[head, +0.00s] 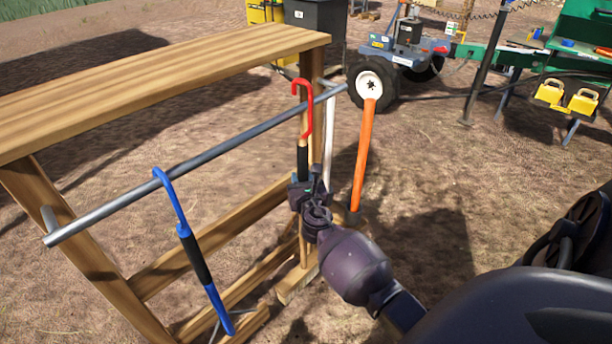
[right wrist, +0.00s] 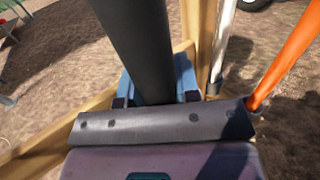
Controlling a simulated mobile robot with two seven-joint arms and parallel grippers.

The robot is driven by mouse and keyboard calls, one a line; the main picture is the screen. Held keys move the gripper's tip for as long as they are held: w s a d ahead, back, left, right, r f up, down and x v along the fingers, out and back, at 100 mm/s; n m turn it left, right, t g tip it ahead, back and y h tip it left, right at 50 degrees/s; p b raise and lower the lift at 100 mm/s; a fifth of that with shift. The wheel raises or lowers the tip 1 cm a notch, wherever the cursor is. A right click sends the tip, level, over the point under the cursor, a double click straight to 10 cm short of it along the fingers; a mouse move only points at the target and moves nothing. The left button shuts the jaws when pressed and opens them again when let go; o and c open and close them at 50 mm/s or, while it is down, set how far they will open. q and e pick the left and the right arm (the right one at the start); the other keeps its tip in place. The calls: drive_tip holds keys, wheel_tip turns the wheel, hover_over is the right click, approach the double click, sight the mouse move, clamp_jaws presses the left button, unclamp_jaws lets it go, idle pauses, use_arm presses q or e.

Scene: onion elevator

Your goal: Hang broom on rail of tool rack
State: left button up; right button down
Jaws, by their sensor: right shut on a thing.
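My right gripper (head: 303,190) is shut on the black grip of an upright tool with a red hook (head: 308,120), which I take for the broom. The black shaft (right wrist: 140,45) fills the jaws in the right wrist view. The red hook is at the grey rail (head: 220,150) of the wooden tool rack (head: 150,75), near the rail's far right end. Its curved top shows above the rail; I cannot tell if it rests on it. My left gripper is out of view.
A blue-hooked tool (head: 193,250) hangs from the rail at the left. An orange handle (head: 364,155) and a white pole (head: 329,140) stand close right of the held tool. A wheeled machine (head: 400,50) is behind. Bare ground lies to the right.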

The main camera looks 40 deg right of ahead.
use_arm(q)
drive_tip(key=b, duration=0.2)
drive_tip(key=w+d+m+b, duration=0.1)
drive_tip(key=b, duration=0.1)
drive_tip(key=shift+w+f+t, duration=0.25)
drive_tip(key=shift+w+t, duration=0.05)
use_arm(e)
drive_tip(key=f, duration=0.1)
drive_tip(key=w+f, duration=0.1)
drive_tip(key=f, duration=0.1)
drive_tip(key=w+f, duration=0.1)
drive_tip(key=f, duration=0.1)
drive_tip(key=shift+a+f, duration=0.1)
drive_tip(key=shift+f, duration=0.05)
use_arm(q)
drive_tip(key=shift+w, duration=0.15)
use_arm(e)
drive_tip(key=c, duration=0.8)
unclamp_jaws()
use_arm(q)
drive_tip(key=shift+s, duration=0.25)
use_arm(e)
drive_tip(key=shift+o, duration=0.2)
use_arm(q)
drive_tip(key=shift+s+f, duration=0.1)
